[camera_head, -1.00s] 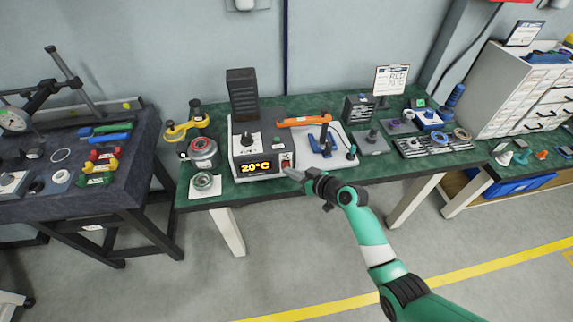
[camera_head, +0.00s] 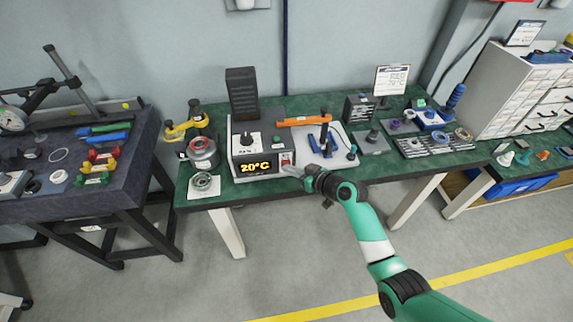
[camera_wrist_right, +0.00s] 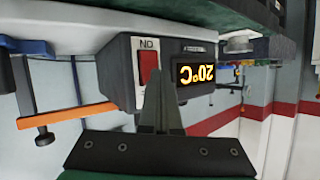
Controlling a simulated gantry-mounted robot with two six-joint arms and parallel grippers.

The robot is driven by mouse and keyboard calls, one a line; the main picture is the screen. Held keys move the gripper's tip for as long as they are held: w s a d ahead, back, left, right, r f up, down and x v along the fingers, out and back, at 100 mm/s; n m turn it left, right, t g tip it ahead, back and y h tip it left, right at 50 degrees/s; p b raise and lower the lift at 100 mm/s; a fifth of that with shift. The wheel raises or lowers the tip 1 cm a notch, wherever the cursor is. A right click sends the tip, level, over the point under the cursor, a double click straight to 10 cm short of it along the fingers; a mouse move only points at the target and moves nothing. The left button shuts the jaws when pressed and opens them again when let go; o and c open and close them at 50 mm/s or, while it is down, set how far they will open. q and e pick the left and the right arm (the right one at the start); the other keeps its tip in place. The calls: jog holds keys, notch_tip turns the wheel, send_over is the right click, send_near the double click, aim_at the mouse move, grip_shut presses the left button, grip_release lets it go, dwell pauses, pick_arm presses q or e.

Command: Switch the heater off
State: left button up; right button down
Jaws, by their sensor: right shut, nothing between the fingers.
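The heater (camera_head: 243,152) is a white and dark box on the green bench, with a lit "20°C" display (camera_head: 256,167). Its red rocker switch (camera_head: 287,158) sits on the front face, right of the display. In the right wrist view, which is upside down, the red switch (camera_wrist_right: 149,65) and the display (camera_wrist_right: 195,73) show up close. My right gripper (camera_head: 289,170) is shut and empty, its tips just in front of the switch. The fingertips (camera_wrist_right: 157,84) overlap the switch's lower part there; I cannot tell if they touch. My left gripper is out of view.
An orange-handled tool (camera_head: 304,121) and a blue stand (camera_head: 323,140) lie right of the heater. A metal pot (camera_head: 203,152) stands to its left. A dark tower (camera_head: 242,93) rises behind it. The floor before the bench is clear.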

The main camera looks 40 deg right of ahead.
dwell(0.3)
jog(key=shift+s+a+p, duration=0.2)
jog(key=shift+s+p, duration=0.1)
jog(key=shift+p, duration=0.15)
jog(key=shift+s+a+f, duration=0.1)
jog(key=shift+s+a, duration=0.1)
jog(key=shift+s, duration=0.1)
jog(key=s+a+p, duration=0.1)
jog(key=s+p, duration=0.1)
jog(key=s+a+p, duration=0.1)
jog(key=s, duration=0.1)
jog(key=shift+s+a+f, duration=0.1)
jog(key=shift+a+f, duration=0.15)
jog(key=shift+a, duration=0.1)
